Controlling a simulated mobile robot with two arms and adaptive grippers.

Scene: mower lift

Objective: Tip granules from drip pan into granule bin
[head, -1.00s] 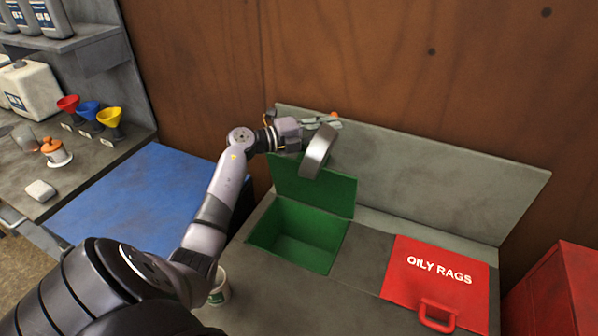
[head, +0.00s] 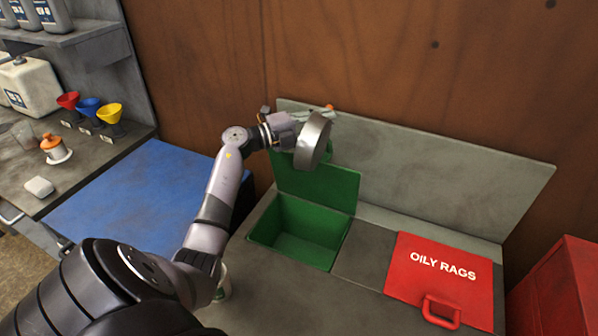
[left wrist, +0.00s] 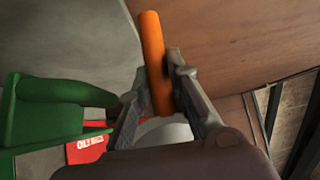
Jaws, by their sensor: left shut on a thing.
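The drip pan (head: 312,142), a round shallow metal dish, stands steeply on edge in the air above the raised green lid (head: 318,186) of the granule bin. My left gripper (head: 320,116) is shut on its orange handle, which shows clearly between the fingers (left wrist: 156,82) in the left wrist view. The open green granule bin (head: 300,232) is set in the grey bench below and slightly in front of the pan. I see no granules in the pan or falling. My right gripper is not in view.
A red lid marked OILY RAGS (head: 440,272) lies right of the bin. A grey back panel (head: 430,170) stands behind. A white cup (head: 223,284) is partly hidden by my left arm.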

